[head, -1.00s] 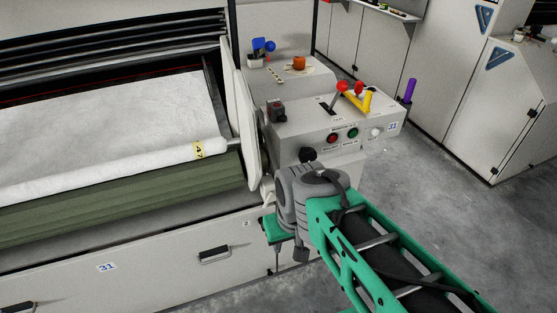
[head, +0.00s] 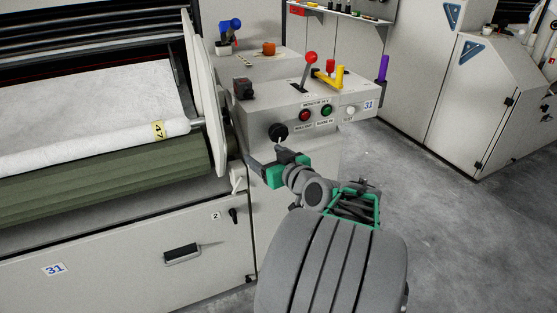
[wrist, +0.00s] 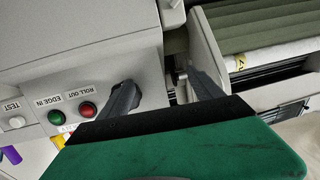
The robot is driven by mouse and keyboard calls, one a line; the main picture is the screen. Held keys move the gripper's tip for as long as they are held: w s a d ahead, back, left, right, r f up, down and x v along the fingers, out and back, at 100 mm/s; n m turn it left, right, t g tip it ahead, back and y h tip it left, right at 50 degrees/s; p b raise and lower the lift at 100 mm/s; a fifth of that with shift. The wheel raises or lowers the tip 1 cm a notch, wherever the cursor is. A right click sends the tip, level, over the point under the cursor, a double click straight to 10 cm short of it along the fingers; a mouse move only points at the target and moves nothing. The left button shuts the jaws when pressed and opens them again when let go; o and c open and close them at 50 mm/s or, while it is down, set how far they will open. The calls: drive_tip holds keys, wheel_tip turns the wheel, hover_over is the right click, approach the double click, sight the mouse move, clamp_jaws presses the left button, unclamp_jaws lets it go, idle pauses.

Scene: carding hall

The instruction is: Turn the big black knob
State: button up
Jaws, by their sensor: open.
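The big black knob (head: 278,132) sits on the front face of the grey control box (head: 262,112), left of the red button. In the wrist view the knob (wrist: 117,87) is partly hidden behind one finger. My gripper (head: 264,155) is open and empty, just below and in front of the knob in the head view. In the wrist view my gripper (wrist: 163,88) has one finger over the knob and the other off to the right, near the roller end. I cannot tell if the finger touches the knob.
A red button (head: 305,115) and a green button (head: 326,111) are close to the knob's right. A red-topped lever (head: 310,58) and a yellow handle (head: 328,78) stand on top. The green roller (head: 110,180) is at left. Open floor (head: 440,210) lies at right.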

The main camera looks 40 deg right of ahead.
sight(279, 137)
drive_tip(key=s+d+r+m+t+h, duration=0.1)
drive_tip(key=s+d+t+h, duration=0.15)
drive_tip(key=d, duration=0.35)
drive_tip(key=shift+g, duration=0.35)
drive_tip(key=x, duration=0.3)
drive_tip(key=b+x, duration=0.1)
drive_tip(key=x, duration=0.2)
drive_tip(key=shift+w+d+r+b, duration=0.2)
drive_tip(key=shift+w+r+b, duration=0.05)
drive_tip(key=shift+w+b, duration=0.1)
drive_tip(key=c, duration=1.4)
drive_tip(key=shift+o, duration=0.2)
drive_tip(key=shift+m, duration=0.6)
drive_tip(key=m+p, duration=0.2)
drive_tip(key=m, duration=0.2)
drive_tip(key=shift+a+r+p, duration=0.1)
drive_tip(key=shift+a+p, duration=0.05)
drive_tip(key=shift+p, duration=0.15)
drive_tip(key=shift+m+p, duration=0.7)
drive_tip(key=shift+m, duration=0.8)
